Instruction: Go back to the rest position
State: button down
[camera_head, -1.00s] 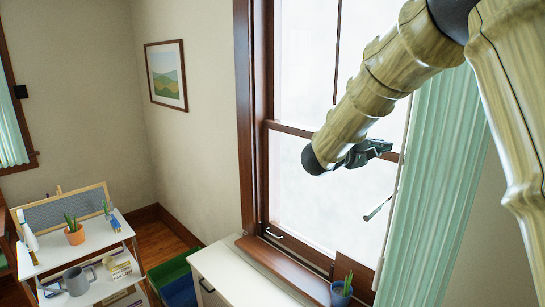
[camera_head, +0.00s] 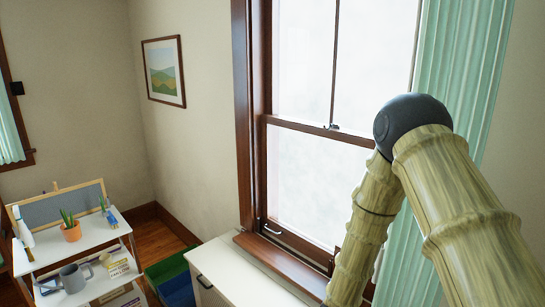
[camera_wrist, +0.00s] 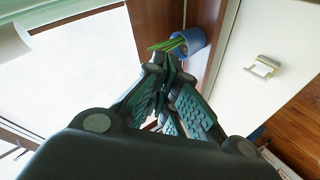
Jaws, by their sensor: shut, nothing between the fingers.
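My gripper (camera_wrist: 165,72) shows in the wrist view, its dark green padded fingers shut at the tips with nothing between them. In the head view my arm folds at a dark elbow in front of the window and curtain on the right. Its lower part runs down out of the picture, so the gripper is hidden there. In the wrist view a blue pot (camera_wrist: 190,40) with a green plant stands just beyond the fingertips in the picture. I cannot tell how far it is from them.
A white cabinet (camera_head: 235,272) stands below the window (camera_head: 305,185); its top is bare where visible. A white shelf cart (camera_head: 98,232) at the left carries a potted plant (camera_head: 71,231) and a grey watering can (camera_head: 73,278). A green bin (camera_head: 166,268) sits between them.

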jog(key=s+f+m+g+y, duration=0.1)
jog(key=s+f+g+y, duration=0.15)
jog(key=s+f, duration=0.9)
jog(key=s+f+m+g+y, duration=0.1)
jog(key=s+f+g, duration=0.3)
jog(key=s, duration=1.2)
jog(key=s+a+f+m+g+y+b, duration=0.1)
jog(key=s+f+m+g, duration=0.3)
jog(key=s, duration=1.3)
jog(key=shift+s+a+f+m+y, duration=0.25)
jog(key=shift+f+y, duration=0.2)
jog(key=shift+f, duration=0.45)
